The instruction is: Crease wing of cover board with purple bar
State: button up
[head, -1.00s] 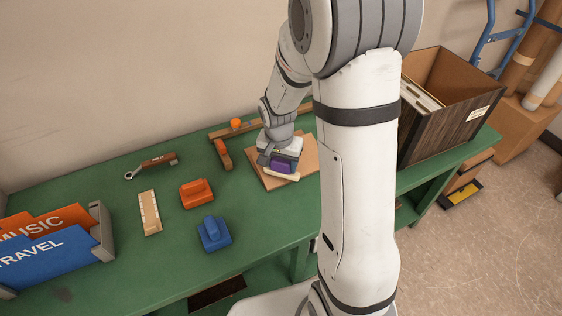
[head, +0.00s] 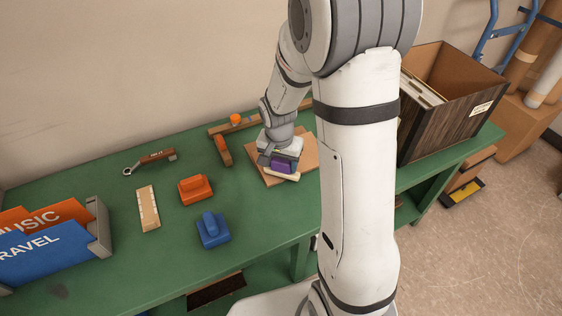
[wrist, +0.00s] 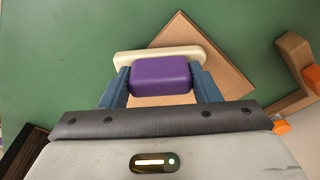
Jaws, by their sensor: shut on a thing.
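My gripper (wrist: 161,80) is shut on the purple bar (wrist: 160,76), with one blue finger on each side of its block. The bar's long cream base (wrist: 150,54) sticks out beyond the purple block. It lies over the tan cover board (wrist: 212,52), at a slant to the board's edges. In the head view the purple bar (head: 283,166) and my gripper (head: 281,158) are low over the board (head: 305,152) on the green bench. I cannot tell whether the bar presses on the board. My gripper hides part of the board.
A wooden corner fence (head: 223,150) with orange knobs stands beside the board. An orange block (head: 195,190), a blue block (head: 213,230), a ruler strip (head: 148,208) and a wooden-handled tool (head: 150,162) lie to the left. A folder rack (head: 98,228) and an open box (head: 450,105) stand at the ends.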

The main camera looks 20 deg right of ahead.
jog(key=shift+f+b, duration=0.4)
jog(key=shift+f, duration=0.1)
jog(key=shift+s+a+r, duration=0.1)
jog(key=shift+s+a, duration=0.1)
jog(key=shift+a, duration=0.75)
jog(key=shift+w+d, duration=0.2)
jog(key=shift+d, duration=1)
jog(key=shift+w+d, duration=0.15)
jog(key=shift+d, duration=0.55)
jog(key=shift+w+d, duration=0.1)
jog(key=shift+d, duration=0.55)
jog(key=shift+w+d+f, duration=0.1)
jog(key=shift+d, duration=0.5)
jog(key=shift+w+d+f, duration=0.1)
jog(key=shift+d, duration=0.5)
jog(key=shift+w+d+r, duration=0.1)
jog(key=shift+w+d, duration=0.05)
jog(key=shift+d, duration=0.7)
jog(key=shift+w+d+r, duration=0.1)
jog(key=shift+w+d, duration=0.1)
jog(key=shift+d, duration=0.65)
jog(key=shift+w+d, duration=0.15)
jog(key=shift+d, duration=0.7)
jog(key=shift+w+d+f, duration=0.1)
jog(key=shift+d, duration=0.5)
jog(key=shift+w+d+f, duration=0.1)
jog(key=shift+d, duration=0.45)
jog(key=shift+r, duration=0.15)
